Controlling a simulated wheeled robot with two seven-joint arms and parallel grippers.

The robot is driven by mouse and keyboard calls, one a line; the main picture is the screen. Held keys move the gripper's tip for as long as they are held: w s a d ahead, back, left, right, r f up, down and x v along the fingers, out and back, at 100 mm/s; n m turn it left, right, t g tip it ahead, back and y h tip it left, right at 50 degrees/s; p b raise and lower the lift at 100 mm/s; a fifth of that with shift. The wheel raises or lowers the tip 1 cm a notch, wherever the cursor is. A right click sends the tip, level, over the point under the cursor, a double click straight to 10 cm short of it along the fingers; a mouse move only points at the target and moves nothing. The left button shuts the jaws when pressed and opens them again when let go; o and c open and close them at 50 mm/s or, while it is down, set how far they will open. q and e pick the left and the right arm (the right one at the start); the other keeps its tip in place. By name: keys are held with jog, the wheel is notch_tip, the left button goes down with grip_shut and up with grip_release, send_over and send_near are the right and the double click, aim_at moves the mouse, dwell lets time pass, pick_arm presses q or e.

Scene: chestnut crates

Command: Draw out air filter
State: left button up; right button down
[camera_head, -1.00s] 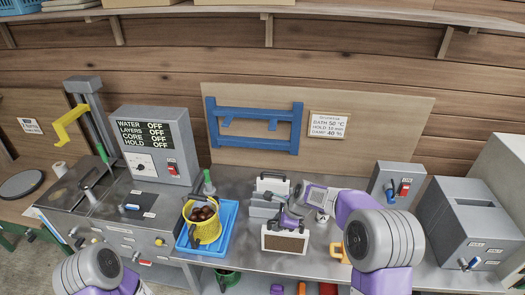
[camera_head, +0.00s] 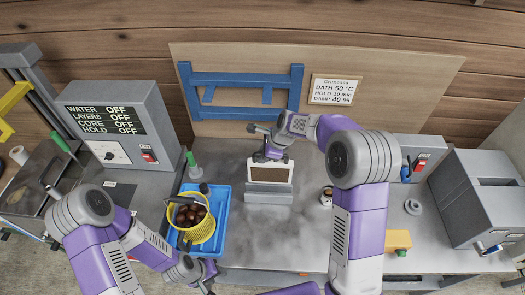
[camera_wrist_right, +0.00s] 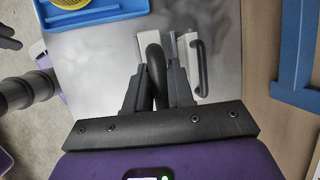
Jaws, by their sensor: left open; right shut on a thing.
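The air filter (camera_head: 271,174), a brown panel in a white frame, stands upright above a grey box (camera_head: 269,196) at the bench's middle. I cannot tell if its lower edge is inside the box. My right gripper (camera_head: 266,157) is above the filter, shut on its dark handle. In the right wrist view, the fingers (camera_wrist_right: 155,84) close around the dark handle loop (camera_wrist_right: 154,60). A second black handle (camera_wrist_right: 200,68) on a pale part stands just beside it, wallward. My left gripper (camera_head: 207,287) is open and empty low in the head view, near the bench's front edge.
A yellow basket (camera_head: 203,231) of chestnuts in a blue tray (camera_head: 222,208) stands to the left of the box. A blue rack (camera_head: 240,80) hangs behind. A grey machine (camera_head: 480,205) and yellow block (camera_head: 398,240) are to the right. Bench near the filter's front is clear.

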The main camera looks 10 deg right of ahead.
aim_at(263, 175)
jog(key=shift+w, duration=0.1)
notch_tip(263, 175, down, 6)
jog(key=b, duration=0.3)
jog(key=shift+r, duration=0.1)
dwell(0.4)
jog(key=shift+p, duration=0.5)
dwell(1.6)
jog(key=shift+f+b, duration=2.15)
jog(key=shift+f, duration=1.25)
jog(key=c, duration=0.9)
grip_release()
